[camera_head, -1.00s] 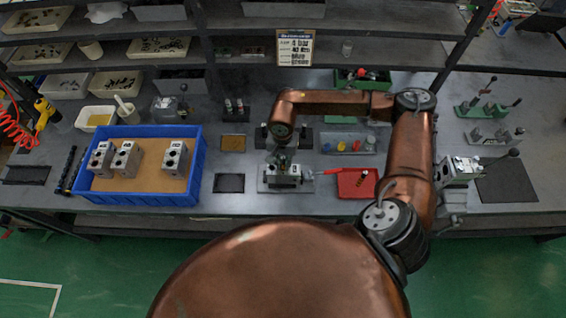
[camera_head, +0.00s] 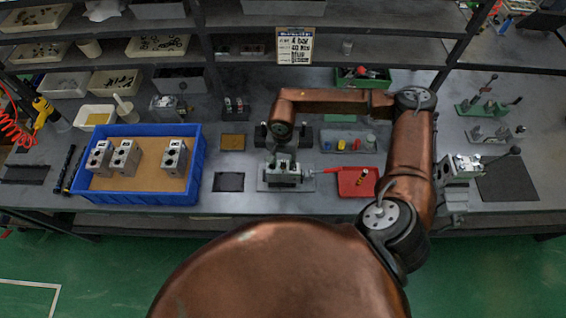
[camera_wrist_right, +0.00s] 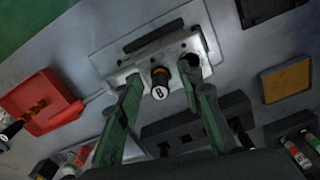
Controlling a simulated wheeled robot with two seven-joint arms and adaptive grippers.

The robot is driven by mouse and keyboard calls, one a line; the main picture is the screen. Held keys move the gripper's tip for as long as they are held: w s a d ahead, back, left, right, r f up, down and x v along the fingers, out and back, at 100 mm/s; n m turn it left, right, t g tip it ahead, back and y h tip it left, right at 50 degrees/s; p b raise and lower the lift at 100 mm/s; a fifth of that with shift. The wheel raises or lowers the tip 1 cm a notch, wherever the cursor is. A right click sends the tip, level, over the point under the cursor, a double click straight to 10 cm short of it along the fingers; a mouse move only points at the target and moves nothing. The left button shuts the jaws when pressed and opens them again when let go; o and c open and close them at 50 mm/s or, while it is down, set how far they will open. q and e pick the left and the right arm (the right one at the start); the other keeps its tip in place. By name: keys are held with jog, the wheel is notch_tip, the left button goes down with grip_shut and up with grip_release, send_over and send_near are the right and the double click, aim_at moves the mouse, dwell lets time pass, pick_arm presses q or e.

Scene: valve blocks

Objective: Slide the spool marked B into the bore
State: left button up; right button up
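The valve block (camera_head: 284,181) is a grey metal block on a plate on the bench; the right wrist view shows its face (camera_wrist_right: 185,50). A spool (camera_wrist_right: 161,82) with a dark body, an orange band and a white marked end sticks out of the block's face. The mark looks like B, but is small. My right gripper (camera_wrist_right: 165,80) has green fingers spread on either side of the spool, with gaps between. In the head view the right gripper (camera_head: 282,158) is small and just above the block. How deep the spool sits is hidden. My left gripper is not in view.
A red tray (camera_head: 350,188) with another banded spool (camera_head: 362,177) is right of the block. A blue crate (camera_head: 140,198) with 3 grey blocks stands at left. Dark fixtures stand behind the block. A dark pad (camera_head: 229,182) lies flat to the left.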

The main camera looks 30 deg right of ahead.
notch_tip(320, 180, up, 12)
jog(key=shift+f, duration=0.25)
dwell(0.6)
